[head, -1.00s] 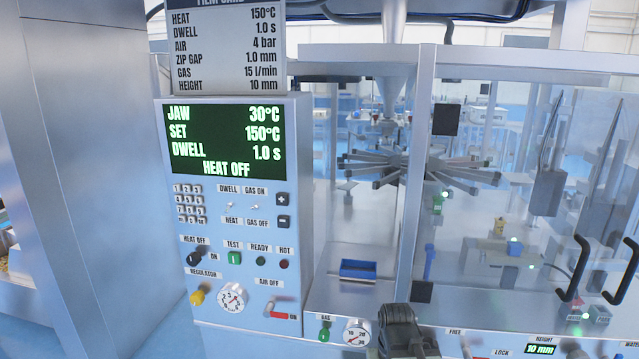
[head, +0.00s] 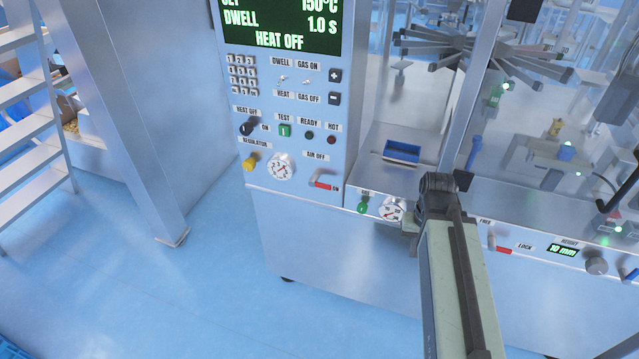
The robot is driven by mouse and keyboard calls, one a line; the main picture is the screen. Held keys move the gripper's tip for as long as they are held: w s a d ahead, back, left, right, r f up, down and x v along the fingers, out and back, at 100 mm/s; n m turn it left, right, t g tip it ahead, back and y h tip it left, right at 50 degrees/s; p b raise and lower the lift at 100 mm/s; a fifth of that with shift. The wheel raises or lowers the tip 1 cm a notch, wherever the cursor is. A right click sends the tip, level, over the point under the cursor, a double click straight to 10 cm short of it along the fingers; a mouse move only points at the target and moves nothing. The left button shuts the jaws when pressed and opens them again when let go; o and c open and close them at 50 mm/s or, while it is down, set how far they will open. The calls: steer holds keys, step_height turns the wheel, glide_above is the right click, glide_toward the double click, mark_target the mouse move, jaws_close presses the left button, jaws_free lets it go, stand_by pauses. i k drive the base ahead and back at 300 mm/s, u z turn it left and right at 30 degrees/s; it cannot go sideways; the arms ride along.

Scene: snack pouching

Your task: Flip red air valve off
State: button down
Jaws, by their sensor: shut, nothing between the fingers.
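The red air valve (head: 323,185) is a small lever at the lower right of the control panel (head: 230,120) in the head view. Its red handle lies toward the ON label, below and beside its mount. The AIR OFF label is just above it. My arm (head: 455,280) rises from the bottom right to a dark joint (head: 436,192), which is right of the valve and apart from it. My gripper's fingers do not show; they are out of sight beyond or behind the arm.
A yellow regulator knob (head: 250,163) and a round gauge (head: 281,168) are left of the valve. A green gas knob (head: 363,208) and a second gauge (head: 391,210) are between the valve and my arm. Blue floor is open at the lower left.

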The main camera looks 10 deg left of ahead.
mark_target(314, 182)
steer(key=u, duration=0.4)
steer(key=k, duration=1.35)
steer(key=u, duration=1.05)
steer(key=i, duration=1.15)
steer(key=u, duration=0.1)
